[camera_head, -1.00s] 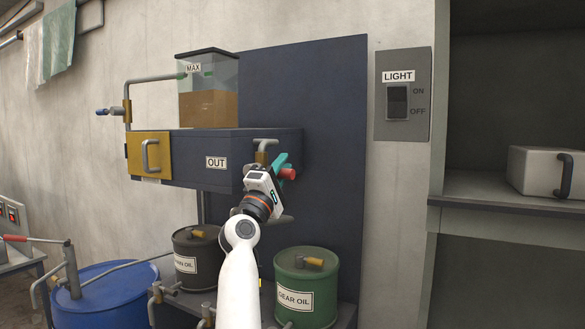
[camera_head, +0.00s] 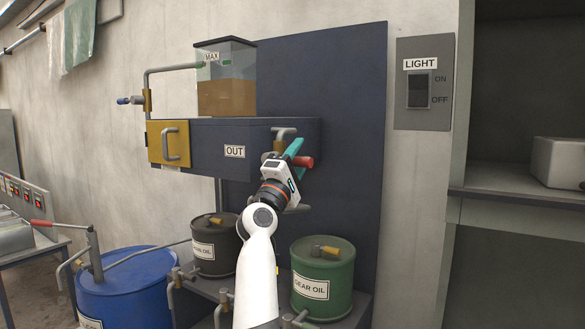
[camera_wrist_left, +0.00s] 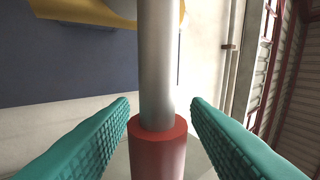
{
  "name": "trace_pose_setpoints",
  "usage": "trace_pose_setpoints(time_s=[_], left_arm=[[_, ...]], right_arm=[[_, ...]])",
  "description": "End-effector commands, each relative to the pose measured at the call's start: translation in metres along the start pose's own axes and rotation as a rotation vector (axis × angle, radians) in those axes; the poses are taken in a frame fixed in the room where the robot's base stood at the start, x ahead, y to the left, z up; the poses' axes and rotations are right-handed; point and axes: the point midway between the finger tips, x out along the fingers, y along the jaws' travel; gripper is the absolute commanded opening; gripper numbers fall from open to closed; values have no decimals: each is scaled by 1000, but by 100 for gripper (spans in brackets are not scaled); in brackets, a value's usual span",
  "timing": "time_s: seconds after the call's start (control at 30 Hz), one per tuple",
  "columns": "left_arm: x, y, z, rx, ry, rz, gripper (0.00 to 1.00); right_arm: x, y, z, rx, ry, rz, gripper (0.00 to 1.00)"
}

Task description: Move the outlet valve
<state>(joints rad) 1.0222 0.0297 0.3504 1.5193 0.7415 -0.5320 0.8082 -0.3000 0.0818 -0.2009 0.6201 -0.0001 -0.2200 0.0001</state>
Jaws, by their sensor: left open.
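The outlet valve's red handle (camera_head: 303,162) sticks out below and right of the OUT label (camera_head: 235,151), under a bent pipe (camera_head: 284,134) on the dark box. My left gripper (camera_head: 296,153) is at the handle, with its teal fingers seen from behind. In the left wrist view the red handle (camera_wrist_left: 158,150) and its grey rod (camera_wrist_left: 156,65) run between the two open teal fingers, with a gap visible on each side. The gripper hides part of the valve in the head view. My right gripper is not in view.
A clear tank (camera_head: 226,95) of brown liquid stands on the dark box (camera_head: 200,135). Below are a black drum (camera_head: 215,262), a green drum (camera_head: 340,278) and a blue barrel (camera_head: 130,285). A light switch (camera_head: 420,92) is on the wall at right.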

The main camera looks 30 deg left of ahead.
Motion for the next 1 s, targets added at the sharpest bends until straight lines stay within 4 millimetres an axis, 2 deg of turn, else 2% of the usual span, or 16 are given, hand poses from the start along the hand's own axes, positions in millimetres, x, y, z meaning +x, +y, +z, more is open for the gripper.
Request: trace_pose_setpoints(time_s=[0.5, 0.7, 1.0], left_arm=[[-99, 4, 0, -1, -3, -2, 43], [-115, 1, 0, -2, -2, -2, 43], [-116, 1, 0, -2, -1, 0, 43]], right_arm=[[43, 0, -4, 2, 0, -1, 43], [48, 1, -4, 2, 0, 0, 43], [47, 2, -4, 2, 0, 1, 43]])
